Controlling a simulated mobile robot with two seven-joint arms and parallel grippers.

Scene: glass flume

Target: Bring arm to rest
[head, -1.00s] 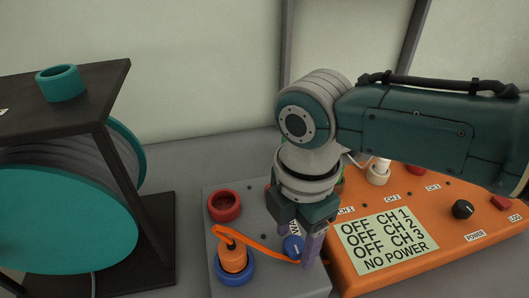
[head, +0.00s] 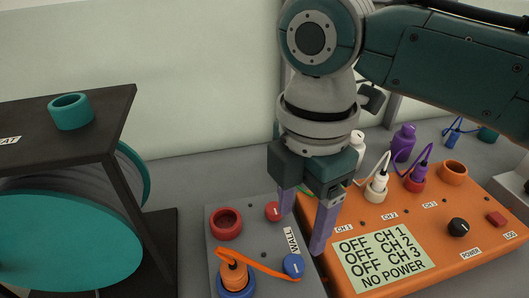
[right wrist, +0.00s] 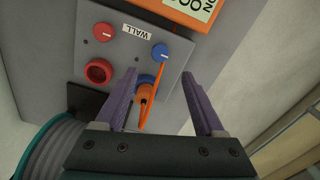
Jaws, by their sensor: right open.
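My right gripper (head: 304,222) is open, its two purple fingers apart and pointing down over the right side of the grey wall panel (head: 250,214). Nothing is between the fingertips in the head view. In the right wrist view the open fingers (right wrist: 165,100) frame an orange plug (right wrist: 145,92) in a blue socket, farther off. In the head view this orange plug (head: 233,273) stands in the blue ring (head: 236,285), with an orange strap reaching towards a blue knob (head: 293,265). My left gripper is not in view.
An orange box (head: 400,262) reads OFF for three channels and NO POWER. White (head: 377,188) and purple corded plugs stand on it. A teal reel (head: 70,235) under a dark shelf (head: 30,118) fills the left. A red socket (head: 226,223) is empty.

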